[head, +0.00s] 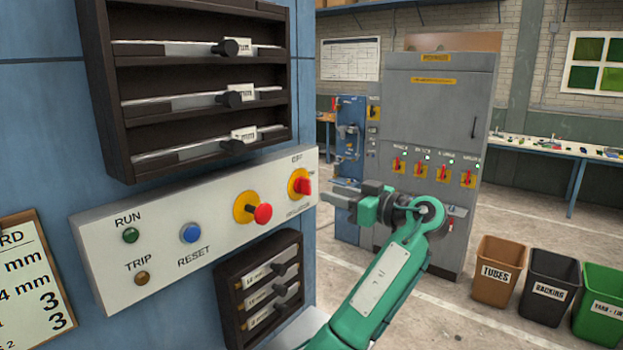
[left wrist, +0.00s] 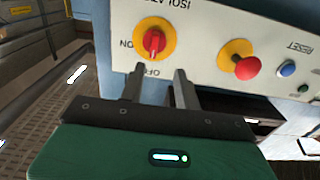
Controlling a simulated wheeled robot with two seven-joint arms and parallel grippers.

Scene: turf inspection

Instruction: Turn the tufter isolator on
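The isolator (head: 303,186) is a red rotary handle on a yellow disc at the right end of the pale control panel (head: 225,250). In the left wrist view the isolator (left wrist: 153,41) appears upside down, its handle in line with the OFF label and ON to one side. My left gripper (head: 337,203) is just right of the panel's end in the head view. In the left wrist view its two fingers (left wrist: 159,74) are apart, empty, and below the isolator in the picture, with no contact visible. My right gripper is in neither view.
A red mushroom button (head: 263,213) on a yellow disc sits beside the isolator, then a blue RESET button (head: 191,233). Dark racks (head: 107,95) project above and below the panel. A grey cabinet (head: 440,110) with several similar switches stands behind.

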